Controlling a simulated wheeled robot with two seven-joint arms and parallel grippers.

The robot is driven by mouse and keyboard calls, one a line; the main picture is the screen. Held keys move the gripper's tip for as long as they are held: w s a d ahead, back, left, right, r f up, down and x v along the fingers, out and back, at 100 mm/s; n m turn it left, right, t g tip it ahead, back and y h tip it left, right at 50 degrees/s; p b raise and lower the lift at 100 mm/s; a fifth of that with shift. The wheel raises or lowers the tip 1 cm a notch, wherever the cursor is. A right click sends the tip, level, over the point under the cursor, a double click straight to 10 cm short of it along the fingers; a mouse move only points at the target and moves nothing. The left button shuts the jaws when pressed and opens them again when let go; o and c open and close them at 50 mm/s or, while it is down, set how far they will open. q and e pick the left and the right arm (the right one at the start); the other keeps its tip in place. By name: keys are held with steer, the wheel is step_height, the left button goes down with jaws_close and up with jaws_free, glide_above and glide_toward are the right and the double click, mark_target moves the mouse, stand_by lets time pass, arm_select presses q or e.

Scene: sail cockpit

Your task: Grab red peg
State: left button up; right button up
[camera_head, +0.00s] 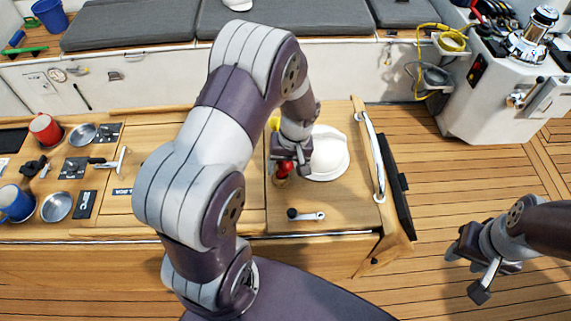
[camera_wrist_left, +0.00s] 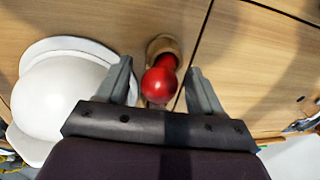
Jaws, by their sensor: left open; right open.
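The red peg (camera_head: 284,168) stands upright on the wooden table, just left of the white helmet. In the left wrist view, the red peg (camera_wrist_left: 160,82) has a round red head and a wooden ring at its foot. My left gripper (camera_head: 285,172) is over the peg. In the left wrist view, the open fingers of my left gripper (camera_wrist_left: 162,88) are on either side of the peg, with gaps showing between fingers and peg. My right gripper (camera_head: 466,271) is open and empty, out over the deck at the lower right.
The white helmet (camera_head: 328,154) lies close beside the peg. A small handle with a dark knob (camera_head: 306,215) lies in front on the table. A metal rail (camera_head: 370,155) runs along the table's right edge. Mugs and bowls sit at the left.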

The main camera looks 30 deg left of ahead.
arm_select(q)
steer(key=shift+a, duration=0.2)
steer(key=shift+w+f, duration=0.1)
steer(key=shift+w, duration=0.25)
steer(key=c, duration=1)
steer(key=shift+s, duration=0.1)
